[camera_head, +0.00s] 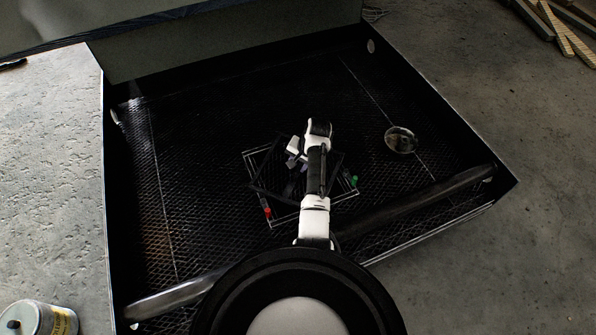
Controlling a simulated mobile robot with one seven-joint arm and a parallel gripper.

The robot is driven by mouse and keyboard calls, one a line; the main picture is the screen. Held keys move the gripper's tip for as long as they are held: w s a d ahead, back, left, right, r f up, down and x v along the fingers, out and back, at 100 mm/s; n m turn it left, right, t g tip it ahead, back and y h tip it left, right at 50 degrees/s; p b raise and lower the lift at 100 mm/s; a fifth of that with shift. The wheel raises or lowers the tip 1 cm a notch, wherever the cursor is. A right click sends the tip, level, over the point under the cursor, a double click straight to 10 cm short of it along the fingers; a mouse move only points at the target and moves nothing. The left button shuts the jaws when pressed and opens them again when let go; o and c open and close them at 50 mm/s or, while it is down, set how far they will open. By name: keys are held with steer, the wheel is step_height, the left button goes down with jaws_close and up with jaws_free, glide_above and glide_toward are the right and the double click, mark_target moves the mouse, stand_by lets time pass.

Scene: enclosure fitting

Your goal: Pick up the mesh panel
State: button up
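A small dark square mesh panel (268,178) shows near the middle of the large enclosure's mesh floor. It sits turned at an angle to a thin white square outline (287,221) around it. My gripper (293,166) is over the panel, and my white and black arm reaches across it from below and hides its right part. The fingertips are small and dark against the panel. I cannot tell whether they touch it or whether the panel lies flat or is raised.
The black-walled enclosure (450,140) surrounds the work area, with a bar (415,202) along its near side. A round glassy dish (400,140) lies right of my gripper. Small red (267,212) and green (354,181) pieces sit by the outline. A can (38,318) stands outside.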

jaws_close()
stand_by(1.3)
steer(key=shift+r, duration=0.1)
